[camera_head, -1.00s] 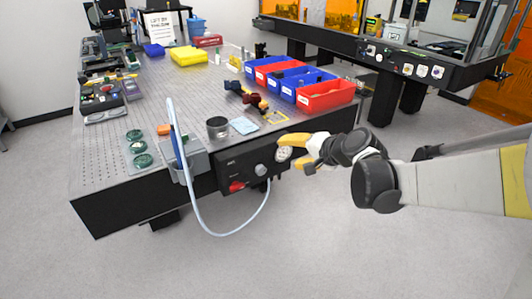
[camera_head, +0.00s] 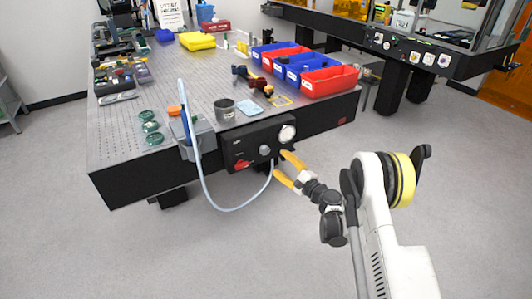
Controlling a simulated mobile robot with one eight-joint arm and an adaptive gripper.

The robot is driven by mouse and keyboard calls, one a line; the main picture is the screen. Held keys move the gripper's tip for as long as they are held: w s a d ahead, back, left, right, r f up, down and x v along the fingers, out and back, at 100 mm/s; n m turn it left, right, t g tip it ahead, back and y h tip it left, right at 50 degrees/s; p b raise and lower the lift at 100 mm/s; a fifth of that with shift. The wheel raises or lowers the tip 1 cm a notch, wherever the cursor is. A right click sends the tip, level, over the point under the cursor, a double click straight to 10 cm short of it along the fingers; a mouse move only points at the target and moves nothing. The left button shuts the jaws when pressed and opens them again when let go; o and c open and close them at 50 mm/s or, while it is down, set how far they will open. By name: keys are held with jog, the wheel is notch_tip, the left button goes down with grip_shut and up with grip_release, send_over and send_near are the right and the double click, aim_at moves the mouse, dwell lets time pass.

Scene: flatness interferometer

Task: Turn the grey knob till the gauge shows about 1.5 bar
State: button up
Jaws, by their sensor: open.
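The black control box (camera_head: 232,149) is mounted on the front of the optical table. The grey knob (camera_head: 265,150) sits near the middle of its face. The round white gauge (camera_head: 287,133) is at its upper right; its needle and reading are too small to make out. My gripper (camera_head: 280,163), with yellow fingers, is open and empty. Its fingertips are just right of and below the grey knob, below the gauge. They look close to the box face, but I cannot tell whether they touch it. The gripper does not cover the knob.
A red control (camera_head: 243,164) is at the box's lower left. A pale hose (camera_head: 226,209) loops below the box, passing close to the lower finger. A grey holder (camera_head: 197,145) hangs left of the box. The floor in front is clear.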

aim_at(266, 152)
jog(key=b+x, duration=0.2)
jog(key=x, duration=0.7)
jog(key=shift+f+b, duration=0.1)
jog(key=shift+b, duration=0.3)
jog(key=shift+w+a, duration=0.25)
jog(key=shift+a, duration=0.05)
jog(key=c, duration=1.2)
